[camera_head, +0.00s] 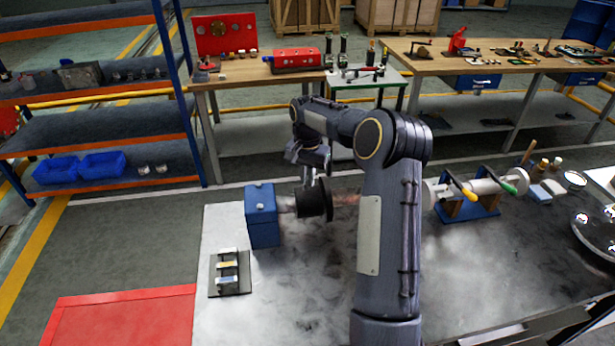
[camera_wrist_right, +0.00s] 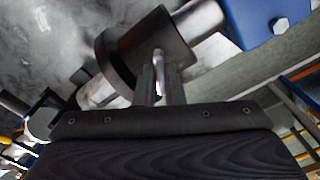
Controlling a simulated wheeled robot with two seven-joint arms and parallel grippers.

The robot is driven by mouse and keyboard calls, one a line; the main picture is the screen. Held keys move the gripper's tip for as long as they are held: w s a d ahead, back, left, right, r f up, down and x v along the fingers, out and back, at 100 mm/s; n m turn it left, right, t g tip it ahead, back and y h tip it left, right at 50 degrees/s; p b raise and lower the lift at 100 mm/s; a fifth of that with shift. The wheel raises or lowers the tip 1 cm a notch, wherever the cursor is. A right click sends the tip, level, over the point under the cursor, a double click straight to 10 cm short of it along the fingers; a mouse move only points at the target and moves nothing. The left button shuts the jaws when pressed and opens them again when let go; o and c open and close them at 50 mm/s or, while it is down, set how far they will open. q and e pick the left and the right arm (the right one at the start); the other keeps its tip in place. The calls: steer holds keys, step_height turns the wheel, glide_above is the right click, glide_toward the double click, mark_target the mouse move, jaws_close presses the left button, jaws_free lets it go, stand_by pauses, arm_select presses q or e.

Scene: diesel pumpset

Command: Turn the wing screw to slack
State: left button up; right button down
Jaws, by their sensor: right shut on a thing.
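My right gripper (camera_head: 318,180) reaches down to the top of a black round collar (camera_head: 314,202) on a horizontal shaft. In the right wrist view, the gripper's narrow fingers (camera_wrist_right: 158,82) are shut on a small pale metal piece, the wing screw (camera_wrist_right: 158,57), at the side of the black collar (camera_wrist_right: 150,42). Only a bit of the screw shows between the fingers; how far it is turned cannot be told. In the head view the screw is hidden by the gripper. My left gripper is not in view.
A blue bearing block (camera_head: 262,215) stands left of the collar; it also shows in the right wrist view (camera_wrist_right: 262,22). A small dark plate with several pale pieces (camera_head: 229,273) lies at the front left. A valve pipe on a blue stand (camera_head: 468,208) is at the right.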

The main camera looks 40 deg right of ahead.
steer(key=n, duration=0.6)
steer(key=shift+r, duration=0.1)
steer(key=n, duration=0.5)
steer(key=shift+w+n+p, duration=0.1)
steer(key=shift+n+p, duration=0.2)
steer(key=shift+n, duration=0.1)
steer(key=n, duration=0.6)
steer(key=shift+n, duration=0.3)
steer(key=c, duration=1.5)
jaws_free()
step_height(320, 180, up, 8)
steer(key=shift+f+b, duration=0.15)
steer(key=shift+b, duration=0.45)
